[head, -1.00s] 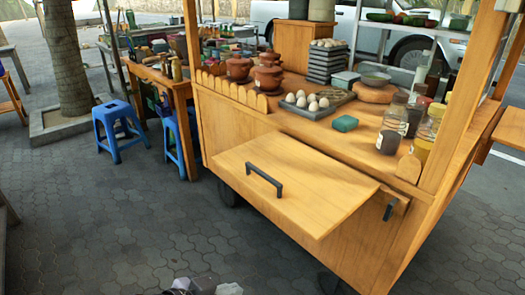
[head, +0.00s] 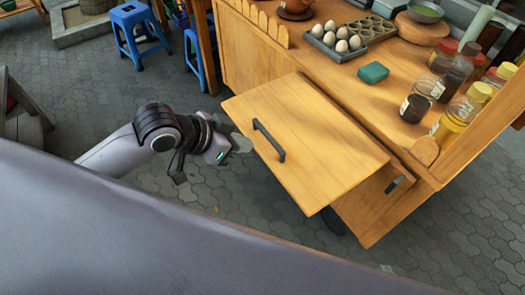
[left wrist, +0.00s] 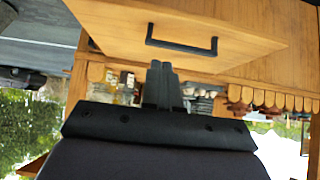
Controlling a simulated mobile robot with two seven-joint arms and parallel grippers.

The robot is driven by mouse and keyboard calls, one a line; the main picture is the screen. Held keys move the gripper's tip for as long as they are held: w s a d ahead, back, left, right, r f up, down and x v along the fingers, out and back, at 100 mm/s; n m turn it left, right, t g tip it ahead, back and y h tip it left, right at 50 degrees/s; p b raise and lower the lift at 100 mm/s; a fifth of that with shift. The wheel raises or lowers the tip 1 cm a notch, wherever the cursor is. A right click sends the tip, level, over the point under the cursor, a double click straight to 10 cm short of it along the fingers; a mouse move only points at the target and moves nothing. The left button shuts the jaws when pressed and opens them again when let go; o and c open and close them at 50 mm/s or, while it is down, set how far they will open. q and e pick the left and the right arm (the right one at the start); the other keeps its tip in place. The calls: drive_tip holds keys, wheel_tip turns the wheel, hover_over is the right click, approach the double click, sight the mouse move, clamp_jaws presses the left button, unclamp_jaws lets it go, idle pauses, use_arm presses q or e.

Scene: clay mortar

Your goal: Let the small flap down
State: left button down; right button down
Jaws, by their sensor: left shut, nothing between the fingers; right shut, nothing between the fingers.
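The small flap (head: 300,140) is a flat wooden panel standing out from the side of the wooden cart, raised and roughly level. Its black bar handle (head: 268,140) is on its upper face, near the outer edge. My right gripper is not in view.
The cart top (head: 340,90) carries a tray of eggs (head: 340,42), a green block (head: 372,72) and several jars (head: 462,108). Blue stools (head: 135,30) stand at the back left. Paved ground (head: 90,100) left of the cart is mostly clear.

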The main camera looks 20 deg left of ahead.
use_arm(q)
hover_over(272, 159)
drive_tip(key=s+a, duration=0.2)
wheel_tip(272, 159, down, 5)
drive_tip(key=f, duration=0.2)
drive_tip(key=shift+s+f, duration=0.2)
drive_tip(key=shift+f, duration=0.85)
drive_tip(key=shift+f, duration=0.1)
